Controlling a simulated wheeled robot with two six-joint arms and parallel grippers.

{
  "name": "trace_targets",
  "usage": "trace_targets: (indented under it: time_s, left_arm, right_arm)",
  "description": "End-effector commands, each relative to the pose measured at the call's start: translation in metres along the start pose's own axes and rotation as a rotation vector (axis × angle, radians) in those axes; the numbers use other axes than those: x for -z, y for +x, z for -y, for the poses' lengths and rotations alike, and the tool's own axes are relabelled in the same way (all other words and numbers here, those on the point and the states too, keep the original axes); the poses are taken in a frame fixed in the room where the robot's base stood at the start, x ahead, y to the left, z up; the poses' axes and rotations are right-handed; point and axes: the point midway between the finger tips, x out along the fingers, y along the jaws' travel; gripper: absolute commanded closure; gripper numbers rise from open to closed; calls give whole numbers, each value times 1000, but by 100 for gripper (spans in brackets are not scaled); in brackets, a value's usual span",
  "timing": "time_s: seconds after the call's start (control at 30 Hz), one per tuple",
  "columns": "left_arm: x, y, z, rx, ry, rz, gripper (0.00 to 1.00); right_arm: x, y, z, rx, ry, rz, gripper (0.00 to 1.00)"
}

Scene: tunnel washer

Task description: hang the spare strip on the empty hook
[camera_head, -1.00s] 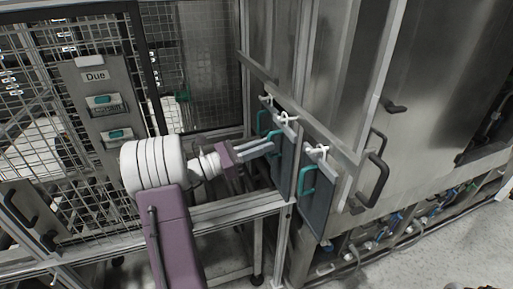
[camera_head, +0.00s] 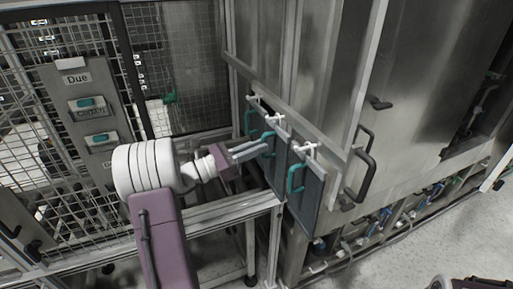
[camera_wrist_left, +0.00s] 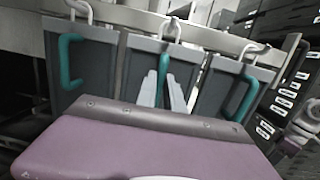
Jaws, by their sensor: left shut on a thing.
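Three dark grey strips with teal handles hang side by side along a metal rail with white hooks. My left gripper (camera_head: 266,147) is shut on the teal handle of the middle strip (camera_wrist_left: 198,62), which I take as the spare strip. Its top edge is at the middle hook (camera_wrist_left: 172,28); I cannot tell whether the hook bears it. The left strip (camera_wrist_left: 92,62) and the right strip (camera_wrist_left: 222,88) are on their hooks, clear of the fingers. The nearest strip in the head view (camera_head: 308,195) partly hides the middle one. My right gripper is out of view.
The steel washer housing (camera_head: 300,60) rises behind the rail, with black door handles (camera_head: 368,178) to the right. A mesh fence (camera_head: 30,110) with a panel marked "Due" (camera_head: 78,78) stands at the left. A metal frame beam (camera_head: 225,212) runs below my arm.

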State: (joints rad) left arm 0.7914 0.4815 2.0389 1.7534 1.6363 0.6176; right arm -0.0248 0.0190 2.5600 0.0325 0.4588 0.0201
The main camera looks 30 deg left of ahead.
Motion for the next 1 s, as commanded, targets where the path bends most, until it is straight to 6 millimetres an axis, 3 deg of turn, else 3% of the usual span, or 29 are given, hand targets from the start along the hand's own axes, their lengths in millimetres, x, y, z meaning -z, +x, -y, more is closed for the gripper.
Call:
trace_targets:
  time_s: [0.03, 0.1, 0.17, 0.5, 0.8, 1.0]
  left_arm:
    - [0, 0, 0, 0, 1, 1, 100]
    - [0, 0, 0, 0, 1, 1, 74]
    - [0, 0, 0, 0, 1, 1, 63]
    - [2, -5, 0, -2, 1, 0, 63]
    - [5, -67, -1, -5, 4, 1, 63]
    - [1, -90, 0, -2, 1, 0, 63]
  right_arm:
    - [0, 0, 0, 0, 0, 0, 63]
    - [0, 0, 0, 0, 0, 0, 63]
    - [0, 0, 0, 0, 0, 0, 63]
    - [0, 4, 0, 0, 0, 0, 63]
    - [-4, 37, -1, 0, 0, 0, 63]
    - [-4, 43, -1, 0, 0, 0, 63]
